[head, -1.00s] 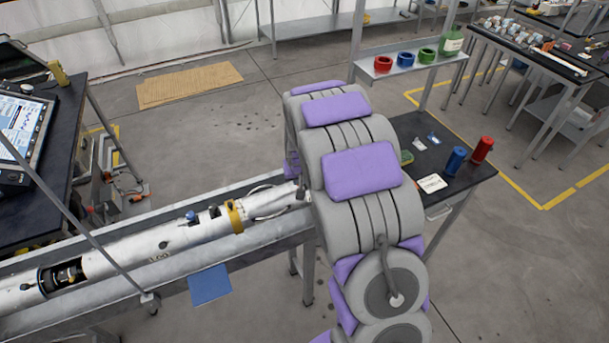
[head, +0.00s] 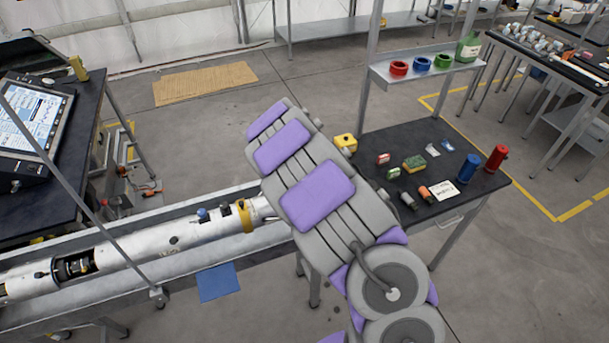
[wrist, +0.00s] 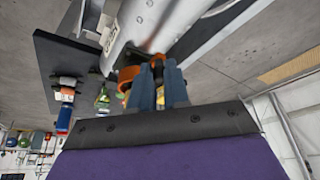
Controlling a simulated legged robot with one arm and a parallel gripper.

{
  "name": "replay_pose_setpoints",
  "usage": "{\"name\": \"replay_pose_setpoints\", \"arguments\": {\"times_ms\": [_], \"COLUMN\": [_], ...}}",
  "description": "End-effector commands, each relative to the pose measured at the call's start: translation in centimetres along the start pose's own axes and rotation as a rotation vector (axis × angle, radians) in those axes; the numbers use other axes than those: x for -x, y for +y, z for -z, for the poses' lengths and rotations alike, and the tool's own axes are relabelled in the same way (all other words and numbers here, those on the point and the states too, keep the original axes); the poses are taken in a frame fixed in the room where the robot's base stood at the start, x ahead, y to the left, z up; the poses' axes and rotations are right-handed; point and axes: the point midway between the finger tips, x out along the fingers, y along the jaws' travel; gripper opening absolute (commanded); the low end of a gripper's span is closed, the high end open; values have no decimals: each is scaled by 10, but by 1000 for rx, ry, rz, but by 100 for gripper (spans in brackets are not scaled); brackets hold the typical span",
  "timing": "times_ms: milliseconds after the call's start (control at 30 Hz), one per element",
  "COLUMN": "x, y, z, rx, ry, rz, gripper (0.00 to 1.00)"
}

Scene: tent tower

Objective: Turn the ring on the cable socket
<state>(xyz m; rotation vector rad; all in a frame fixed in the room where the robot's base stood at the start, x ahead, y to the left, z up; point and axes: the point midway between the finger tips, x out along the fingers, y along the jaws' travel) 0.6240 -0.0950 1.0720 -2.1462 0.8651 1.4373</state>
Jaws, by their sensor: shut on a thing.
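A long white tube (head: 130,253) lies on a metal trough bench, with a yellow band (head: 244,217) near its right end. My arm hides that end and my gripper in the head view. In the wrist view the pale tube (wrist: 155,25) crosses the top. A small orange ring (wrist: 128,76) shows at the tips of my gripper (wrist: 160,74). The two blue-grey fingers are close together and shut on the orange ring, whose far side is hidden. The socket body behind it cannot be made out clearly.
A black table (head: 420,150) at right holds a yellow block (head: 345,143), a blue cylinder (head: 468,168), a red cylinder (head: 496,158) and small parts. Tape rolls stand on a shelf (head: 425,70) above. A monitor desk (head: 75,150) is at left. Floor behind the bench is open.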

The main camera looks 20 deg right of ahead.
Motion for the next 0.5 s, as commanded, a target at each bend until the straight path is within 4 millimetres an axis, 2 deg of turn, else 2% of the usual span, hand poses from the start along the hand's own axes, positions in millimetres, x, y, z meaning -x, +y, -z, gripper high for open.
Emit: {"name": "replay_pose_setpoints", "arguments": {"times_ms": [333,367,500], "x": [0,0,0], "y": [-2,-2,-1], "z": [1,1,1], "rx": [-2,-2,-1], "ry": [3,3,3], "rz": [2,2,2], "gripper": [0,17,31]}}
